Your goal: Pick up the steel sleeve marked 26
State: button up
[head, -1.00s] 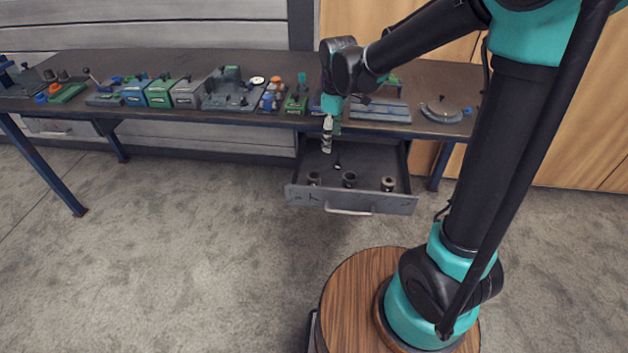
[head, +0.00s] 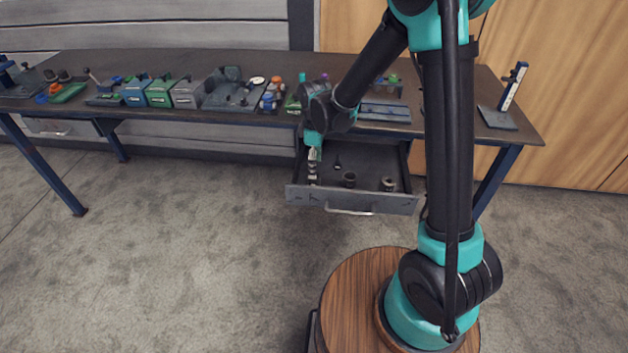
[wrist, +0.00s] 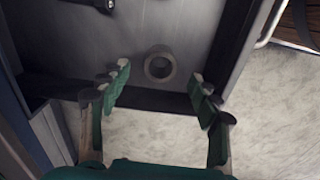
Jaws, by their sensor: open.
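A short, hollow grey sleeve (wrist: 160,79) stands on the drawer floor in the wrist view, its open top facing me. It appears between and just beyond the fingertips of my gripper (wrist: 160,73), which is open and empty. In the head view my gripper (head: 313,175) points down into the left front part of the open drawer and covers the sleeve there. Two more sleeves, a middle one (head: 349,180) and a right one (head: 388,184), stand along the drawer front. No number is readable, so I cannot tell which sleeve is marked 26.
The open drawer (head: 365,203) hangs under a long workbench (head: 200,62), its walls close around the sleeves. A small dark item (head: 337,166) lies farther back inside. Several fixtures and coloured boxes (head: 160,94) line the bench top. The carpet in front is clear.

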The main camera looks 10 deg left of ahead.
jog(key=shift+s+a+f, duration=0.1)
jog(key=shift+a+f, duration=0.05)
jog(key=shift+f, duration=2.6)
grip_shut()
